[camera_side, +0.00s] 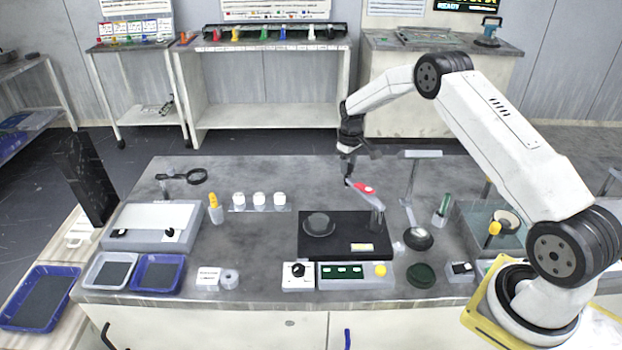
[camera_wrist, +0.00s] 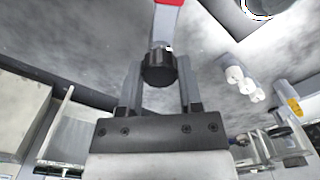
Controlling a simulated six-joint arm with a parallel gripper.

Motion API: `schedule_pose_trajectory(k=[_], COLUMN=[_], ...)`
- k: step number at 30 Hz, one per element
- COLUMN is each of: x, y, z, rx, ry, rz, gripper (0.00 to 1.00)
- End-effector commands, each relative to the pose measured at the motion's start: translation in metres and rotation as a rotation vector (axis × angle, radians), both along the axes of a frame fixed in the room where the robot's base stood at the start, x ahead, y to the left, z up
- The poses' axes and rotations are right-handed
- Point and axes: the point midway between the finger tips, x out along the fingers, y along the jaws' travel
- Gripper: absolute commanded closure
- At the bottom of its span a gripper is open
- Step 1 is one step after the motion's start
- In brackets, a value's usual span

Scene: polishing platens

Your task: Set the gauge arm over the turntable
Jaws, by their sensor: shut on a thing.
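The gauge arm (camera_side: 364,189) is a grey bar with a red section, carried on a short post (camera_side: 377,216) at the right of a black base (camera_side: 345,248). The round dark turntable (camera_side: 319,223) sits at the left of that base. The gauge arm points to the back left from its post, and its free end is behind the turntable, not over it. My gripper (camera_side: 347,177) is at that free end. In the wrist view my gripper (camera_wrist: 160,75) has its two fingers around the black knob (camera_wrist: 159,69) at the end of the red-marked arm.
A control box with a yellow button (camera_side: 380,270) stands in front of the base. White-capped bottles (camera_side: 259,199) stand back left. A lamp-like stand (camera_side: 418,236) is close on the right. The bench between bottles and base is clear.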

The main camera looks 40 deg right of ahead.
Motion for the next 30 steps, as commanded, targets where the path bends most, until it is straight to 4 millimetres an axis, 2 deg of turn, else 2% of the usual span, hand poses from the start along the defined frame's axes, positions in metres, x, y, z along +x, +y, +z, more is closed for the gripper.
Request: schedule_pose_trajectory(k=[14, 20, 30], x=[0.002, 0.004, 0.002], y=[0.01, 0.026, 0.069], z=[0.0, 0.0, 0.001], rx=[0.0, 0.001, 0.0], ry=[0.001, 0.002, 0.002], rz=[0.066, 0.179, 0.474], gripper=[1.0, 1.0, 1.0])
